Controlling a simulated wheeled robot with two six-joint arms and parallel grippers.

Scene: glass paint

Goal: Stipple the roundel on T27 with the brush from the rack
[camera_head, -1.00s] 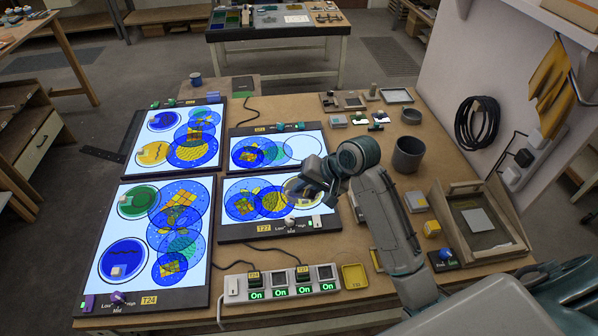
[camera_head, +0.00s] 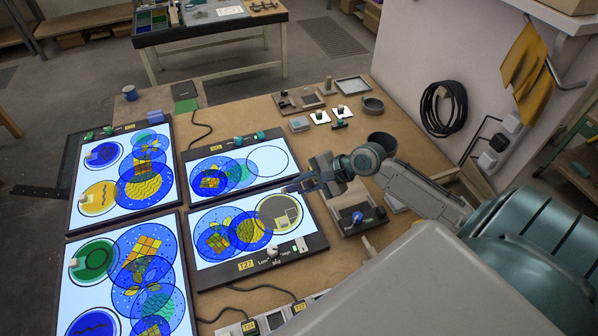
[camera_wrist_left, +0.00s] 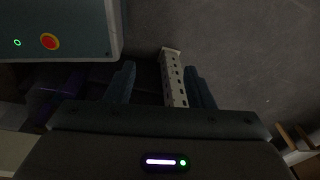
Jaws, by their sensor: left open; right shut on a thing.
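Panel T27 (camera_head: 207,275) is a lit white board in a dark frame, its yellow label at the front edge. Its overlapping discs are blue with yellow patterns. At its right end is an olive-yellow roundel (camera_head: 268,207) with small paler squares. My right gripper (camera_head: 305,186) is above the panel's back right corner, beyond the roundel. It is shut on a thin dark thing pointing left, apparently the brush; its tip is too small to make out. My left gripper (camera_wrist_left: 160,88) shows only in the left wrist view, open and empty above the floor.
Another lit panel (camera_head: 283,178) lies behind T27, and two larger ones lie to the left. A grey block with knobs (camera_head: 352,212) stands right of T27. A dark cup (camera_head: 383,141) and small tools are at the back right. My arm hides the front right.

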